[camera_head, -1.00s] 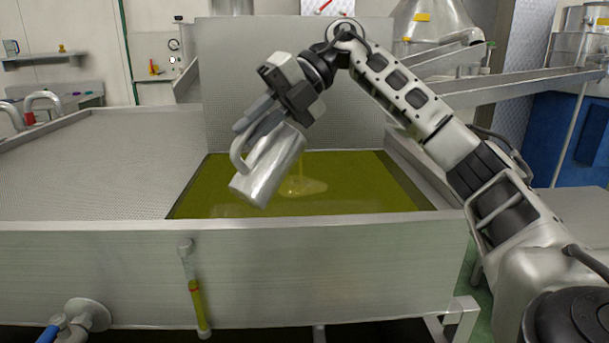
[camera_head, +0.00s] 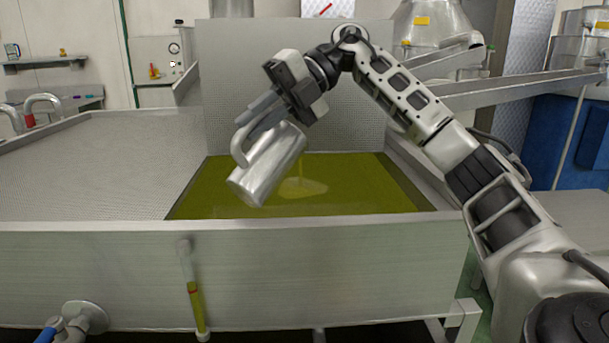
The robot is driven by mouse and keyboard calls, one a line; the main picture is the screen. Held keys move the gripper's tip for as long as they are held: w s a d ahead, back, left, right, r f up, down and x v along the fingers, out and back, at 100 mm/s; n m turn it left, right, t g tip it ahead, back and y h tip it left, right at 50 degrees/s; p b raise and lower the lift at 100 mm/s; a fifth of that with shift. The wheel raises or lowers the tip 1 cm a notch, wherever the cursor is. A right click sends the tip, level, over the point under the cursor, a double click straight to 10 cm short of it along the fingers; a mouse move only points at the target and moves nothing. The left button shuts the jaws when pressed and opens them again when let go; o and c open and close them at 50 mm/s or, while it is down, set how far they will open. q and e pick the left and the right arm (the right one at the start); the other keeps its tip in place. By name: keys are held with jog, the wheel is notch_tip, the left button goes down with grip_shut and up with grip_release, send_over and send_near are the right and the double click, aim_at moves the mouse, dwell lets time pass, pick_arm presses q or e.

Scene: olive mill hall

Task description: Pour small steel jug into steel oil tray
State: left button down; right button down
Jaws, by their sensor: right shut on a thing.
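The small steel jug (camera_head: 265,170) is tilted over the steel oil tray (camera_head: 310,223). Its base points down to the left, and its mouth is at the upper right. My right gripper (camera_head: 258,118) is shut on the jug, with its fingers by the handle. A thin yellow stream (camera_head: 301,168) falls to the right of the jug and meets a paler patch on the green-yellow oil (camera_head: 360,180) in the tray. The inside of the jug is hidden. My left gripper is not in view.
A perforated metal surface (camera_head: 95,160) adjoins the tray on the left, and a tall perforated panel (camera_head: 230,80) stands behind it. A steel chute (camera_head: 510,90) slopes at the back right. A sight tube (camera_head: 193,290) is on the front wall.

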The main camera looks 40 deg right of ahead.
jog(key=shift+w+d+r+m+y+b, duration=0.1)
jog(key=shift+d+r+m+y+b, duration=0.05)
jog(key=shift+d+r+y+b, duration=0.4)
jog(key=shift+w+d+r+m+y+b, duration=0.15)
jog(key=shift+d+r+y+b, duration=0.25)
jog(key=shift+r+y, duration=0.25)
dwell(2.0)
